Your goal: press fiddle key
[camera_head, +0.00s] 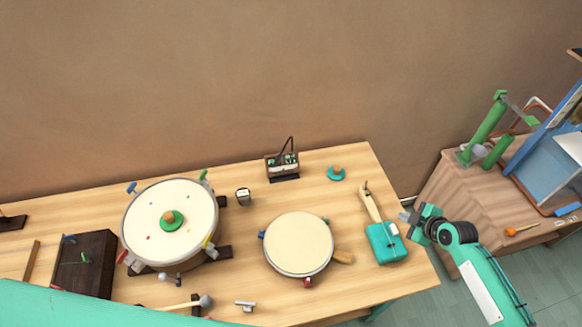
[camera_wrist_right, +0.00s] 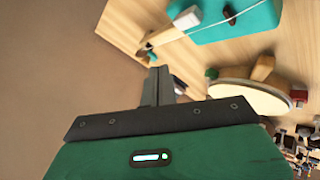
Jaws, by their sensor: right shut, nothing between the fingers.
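The fiddle has a teal box body (camera_head: 385,243) and a pale wooden neck (camera_head: 371,206), and lies at the right end of the table. I cannot tell for sure which small part is the key. My right gripper (camera_head: 404,216) is just right of the neck, above the table's right edge, shut and empty. Its narrow fingers (camera_wrist_right: 158,82) point toward the fiddle's neck end. They appear apart from the fiddle. My left gripper is not in view.
A round cream drum (camera_head: 299,244) stands left of the fiddle, and a larger drum (camera_head: 150,222) further left. A small teal disc (camera_head: 336,174) lies behind. A side table (camera_head: 470,185) with a blue-framed object stands at right. A wall is behind the table.

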